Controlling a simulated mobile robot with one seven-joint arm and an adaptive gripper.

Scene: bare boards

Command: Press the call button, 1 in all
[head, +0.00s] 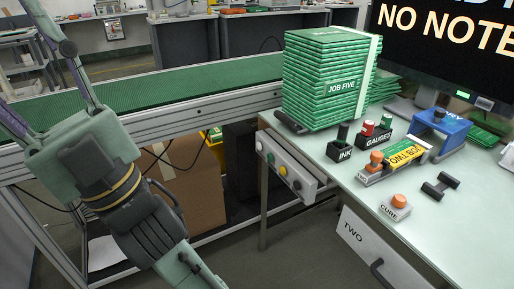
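I can read no label on these buttons. A small block marked CURE (394,209) with an orange knob on top stands on the table. No button marked "call" can be read. My gripper (196,272) is at the bottom, left of the panel and apart from it. Its end is cut off by the frame edge, so its fingers cannot be made out.
A tall green JOB FIVE stack (325,85) stands at the table's back left. INK (339,150) and GAUGES (373,136) holders, a JOB TWO piece (404,154) and a blue holder (440,128) stand nearby. A green conveyor (160,88) runs behind. A cardboard box (187,180) sits below.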

